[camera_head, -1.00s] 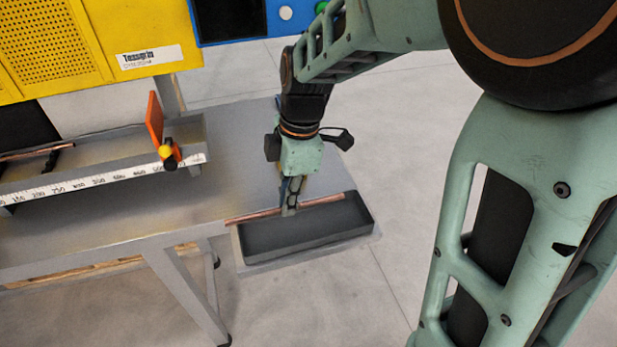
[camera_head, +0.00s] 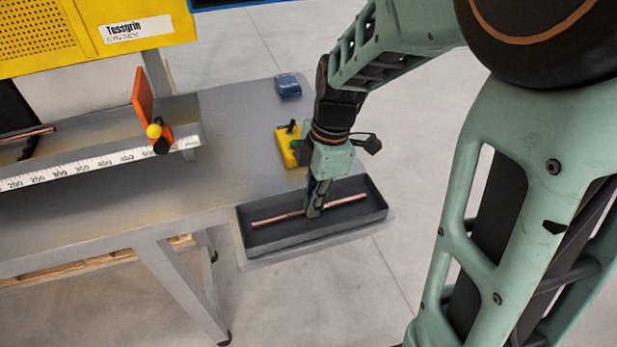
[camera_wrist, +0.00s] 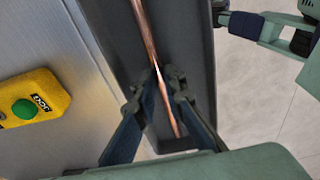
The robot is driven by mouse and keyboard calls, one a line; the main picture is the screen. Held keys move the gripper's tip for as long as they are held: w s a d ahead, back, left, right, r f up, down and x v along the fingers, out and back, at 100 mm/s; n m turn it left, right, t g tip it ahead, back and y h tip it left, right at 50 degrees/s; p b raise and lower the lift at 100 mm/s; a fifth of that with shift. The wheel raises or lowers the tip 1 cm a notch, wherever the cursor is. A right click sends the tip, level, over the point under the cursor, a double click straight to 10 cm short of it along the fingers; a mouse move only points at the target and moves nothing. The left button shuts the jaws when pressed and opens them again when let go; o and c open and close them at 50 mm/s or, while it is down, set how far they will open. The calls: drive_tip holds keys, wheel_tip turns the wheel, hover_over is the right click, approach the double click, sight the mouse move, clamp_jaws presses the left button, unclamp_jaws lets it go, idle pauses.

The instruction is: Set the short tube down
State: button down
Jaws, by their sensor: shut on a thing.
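The short copper tube (camera_head: 280,217) is inside the dark grey tray (camera_head: 366,226), running along its length. Its right end shows past my gripper in the head view. My gripper (camera_head: 314,212) reaches down into the tray and is shut on the tube near its middle. In the wrist view the tube (camera_wrist: 148,35) runs between the fingertips of my gripper (camera_wrist: 160,88), with the tray's dark floor (camera_wrist: 190,40) behind it. I cannot tell whether the tube touches the tray floor.
A yellow box with a green button (camera_head: 291,146) stands on the grey bench behind the tray; it also shows in the wrist view (camera_wrist: 30,105). A blue object (camera_head: 288,86) lies farther back. A ruler trough with an orange stop (camera_head: 146,108) is at left.

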drive_tip(key=shift+f, duration=0.1)
drive_tip(key=c, duration=2)
unclamp_jaws()
drive_tip(key=r, duration=0.4)
drive_tip(key=d+r, duration=0.1)
drive_tip(key=r, duration=0.3)
drive_tip(key=d+r, duration=0.1)
drive_tip(key=r, duration=0.3)
drive_tip(key=shift+w+r, duration=0.1)
drive_tip(key=shift+w, duration=0.05)
drive_tip(key=shift+a, duration=0.1)
